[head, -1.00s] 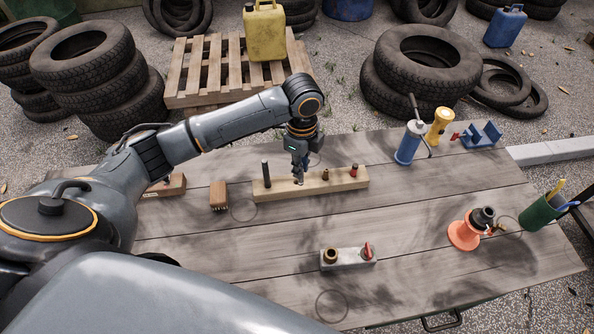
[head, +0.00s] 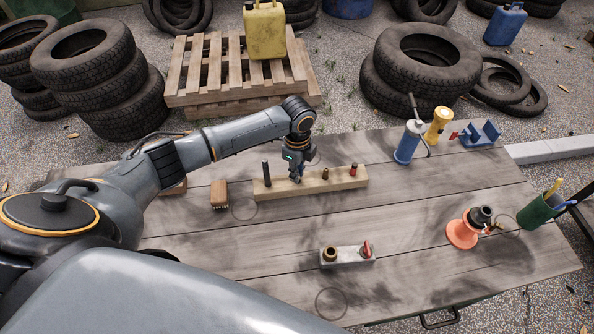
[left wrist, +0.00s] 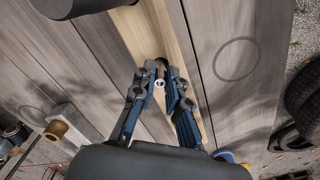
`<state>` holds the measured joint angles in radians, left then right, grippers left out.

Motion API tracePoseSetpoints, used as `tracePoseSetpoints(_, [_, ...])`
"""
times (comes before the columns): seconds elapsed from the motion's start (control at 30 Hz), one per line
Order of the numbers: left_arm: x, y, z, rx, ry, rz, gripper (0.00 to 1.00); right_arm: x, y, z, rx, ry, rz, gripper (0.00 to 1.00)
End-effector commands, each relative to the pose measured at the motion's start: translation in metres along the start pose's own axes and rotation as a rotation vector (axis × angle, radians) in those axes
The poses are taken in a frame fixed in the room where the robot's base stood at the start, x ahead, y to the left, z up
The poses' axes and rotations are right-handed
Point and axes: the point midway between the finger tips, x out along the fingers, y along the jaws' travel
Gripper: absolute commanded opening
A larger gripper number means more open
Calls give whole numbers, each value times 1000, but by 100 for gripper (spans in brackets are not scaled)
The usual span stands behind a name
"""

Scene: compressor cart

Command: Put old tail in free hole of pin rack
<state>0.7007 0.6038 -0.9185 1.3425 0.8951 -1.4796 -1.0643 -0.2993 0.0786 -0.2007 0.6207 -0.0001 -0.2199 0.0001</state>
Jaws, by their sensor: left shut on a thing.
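The pin rack (head: 338,183) is a long pale wooden bar lying on the table. A tall dark pin (head: 265,172) stands at its left end, a small brass piece (head: 325,174) right of the middle, and a red-topped piece (head: 353,170) near the right end. My left gripper (head: 297,177) points down over the rack's middle, between the dark pin and the brass piece. In the left wrist view its fingers are shut on a small piece with a pale ring end (left wrist: 160,84), seemingly the old tail. A dark spot at the fingertips is unclear. My right gripper is out of view.
A wooden-backed brush (head: 219,194) lies left of the rack. A grey block (head: 347,257) with a brass ring and red piece sits in front. A blue cylinder (head: 408,143), yellow torch and orange stand are to the right.

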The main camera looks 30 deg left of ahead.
Motion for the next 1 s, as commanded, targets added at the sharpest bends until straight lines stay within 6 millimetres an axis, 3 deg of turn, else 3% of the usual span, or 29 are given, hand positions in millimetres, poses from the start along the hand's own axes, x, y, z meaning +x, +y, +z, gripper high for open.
tracePoseSetpoints(0.07, [3, 0, 0, 0, 0, 0, 0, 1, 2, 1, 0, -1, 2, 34])
tracePoseSetpoints(0.1, [4, 0, 0, 0, 0, 0, 16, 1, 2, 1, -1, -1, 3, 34])
tracePoseSetpoints(0.2, [3, 0, 0, 0, 0, 0, 36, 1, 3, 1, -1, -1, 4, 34])
tracePoseSetpoints(0.63, [-6, -1, 0, 0, 1, -3, 36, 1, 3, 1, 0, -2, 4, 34])
tracePoseSetpoints(1.0, [-80, -1, 0, 0, 1, -4, 36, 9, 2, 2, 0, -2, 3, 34])
